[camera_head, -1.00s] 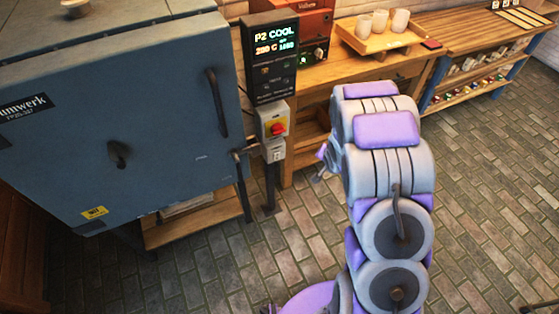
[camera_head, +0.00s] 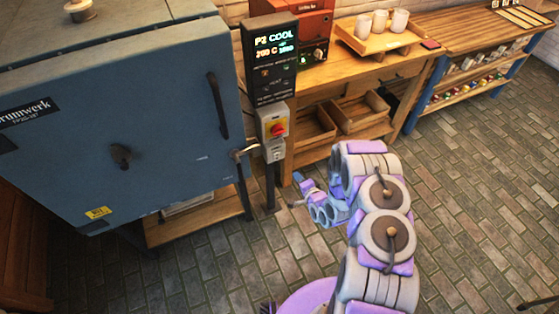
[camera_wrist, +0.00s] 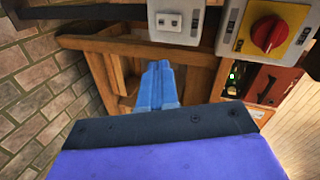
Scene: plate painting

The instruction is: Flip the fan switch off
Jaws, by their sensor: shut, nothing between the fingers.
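The fan switch seems to be the small light-grey box (camera_head: 275,151) under the red knob on the control post; it also shows in the wrist view at the top (camera_wrist: 177,21), with a small pale rocker on its face. I cannot tell the rocker's position. The red rotary knob (camera_head: 278,130) sits just above on a grey and yellow plate, and shows at the upper right in the wrist view (camera_wrist: 269,34). My gripper (camera_head: 293,204) is shut and empty, below and slightly right of the switch box, apart from it. Its blue fingers (camera_wrist: 158,72) are together in the wrist view.
The blue kiln (camera_head: 110,130) stands to the left, its door handle beside the post. The lit control panel (camera_head: 273,60) is above the switches. A wooden bench (camera_head: 340,72) with bins, a tray and cups stands behind. The brick floor is clear.

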